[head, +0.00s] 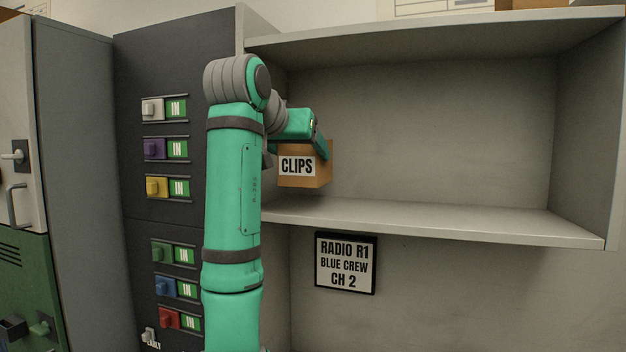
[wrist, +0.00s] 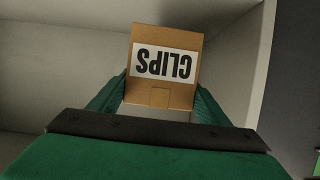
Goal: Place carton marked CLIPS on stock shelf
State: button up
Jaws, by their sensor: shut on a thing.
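The brown carton marked CLIPS (head: 306,178) is held at the left end of the grey stock shelf (head: 420,221), in front of the back wall of its open bay. My gripper (head: 320,150) is shut on it, and the label faces the head camera. In the wrist view the carton (wrist: 162,90) sits between both green fingers, with its label upside down. In the head view the carton's bottom appears above the shelf board, with a gap showing below it. My gripper's far finger is hidden behind the carton.
The shelf board is empty to the right of the carton. An upper board (head: 440,32) runs above the bay. A dark panel (head: 180,75) with several coloured switches marked IN stands left.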

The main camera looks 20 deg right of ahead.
aim_at(309, 179)
jog(key=shift+w+d+f, duration=0.25)
jog(key=shift+d+f, duration=0.35)
jog(key=shift+w+d+f, duration=0.25)
jog(key=shift+d+f, duration=0.3)
jog(key=f, duration=0.3)
jog(key=shift+w+d, duration=0.2)
jog(key=shift+w, duration=0.15)
jog(key=shift+d+f, duration=0.2)
jog(key=shift+f, duration=0.1)
jog(key=shift+s+d, duration=0.2)
jog(key=shift+s, duration=0.05)
jog(key=shift+w+a+f, duration=0.1)
jog(key=shift+a, duration=0.55)
jog(key=o, duration=1)
jog(key=shift+f, duration=0.1)
jog(key=shift+o, duration=1.4)
jog(key=shift+d, duration=0.25)
jog(key=shift+r, duration=0.25)
jog(key=v, duration=1.2)
jog(key=shift+f, duration=0.1)
